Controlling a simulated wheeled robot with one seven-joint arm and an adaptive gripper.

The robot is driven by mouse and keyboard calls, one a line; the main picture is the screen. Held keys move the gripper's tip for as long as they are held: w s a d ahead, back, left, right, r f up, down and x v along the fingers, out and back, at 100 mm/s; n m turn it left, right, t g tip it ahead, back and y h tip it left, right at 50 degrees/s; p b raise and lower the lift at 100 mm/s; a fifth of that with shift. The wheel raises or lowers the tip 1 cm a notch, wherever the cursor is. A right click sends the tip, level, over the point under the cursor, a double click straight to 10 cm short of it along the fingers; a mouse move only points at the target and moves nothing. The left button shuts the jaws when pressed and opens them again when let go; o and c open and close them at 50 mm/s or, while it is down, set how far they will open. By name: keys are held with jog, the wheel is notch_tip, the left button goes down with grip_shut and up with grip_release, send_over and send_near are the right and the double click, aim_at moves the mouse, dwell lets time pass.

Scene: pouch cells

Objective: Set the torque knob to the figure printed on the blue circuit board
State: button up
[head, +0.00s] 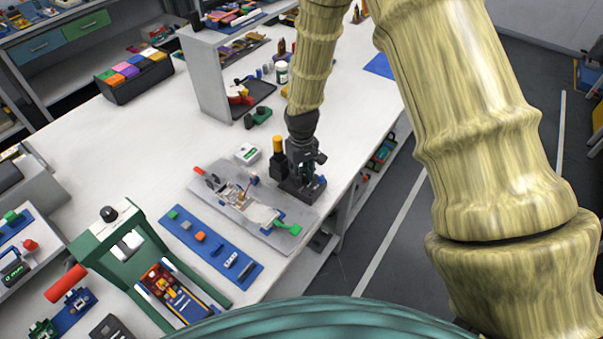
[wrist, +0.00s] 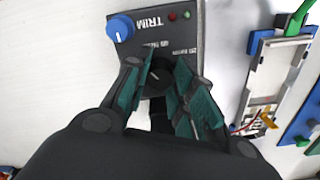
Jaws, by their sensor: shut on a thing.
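My gripper (head: 303,160) points down over a dark control box (head: 290,187) near the table's right edge. In the wrist view the box's panel (wrist: 185,38) has a blue knob (wrist: 120,28) beside the word TRIM and small lamps. A dark round knob (wrist: 157,76) sits between the teal-padded fingers of my gripper (wrist: 160,84), which are shut on it. Lettering beside this knob is too small and covered to read, and its setting is hidden. I cannot pick out a blue circuit board with a legible figure in either view.
A grey fixture plate (head: 223,207) with a cell, wires and blue clamps lies left of the box. An orange-capped bottle (head: 279,150) and a small white box (head: 247,153) stand close by. A blue strip (head: 184,232) and a green press (head: 92,243) are nearer me.

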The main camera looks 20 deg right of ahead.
aim_at(302, 175)
jog(key=m, duration=0.3)
jog(key=shift+m, duration=2.1)
jog(key=o, duration=1.1)
jog(key=shift+c, duration=0.2)
notch_tip(302, 175, up, 12)
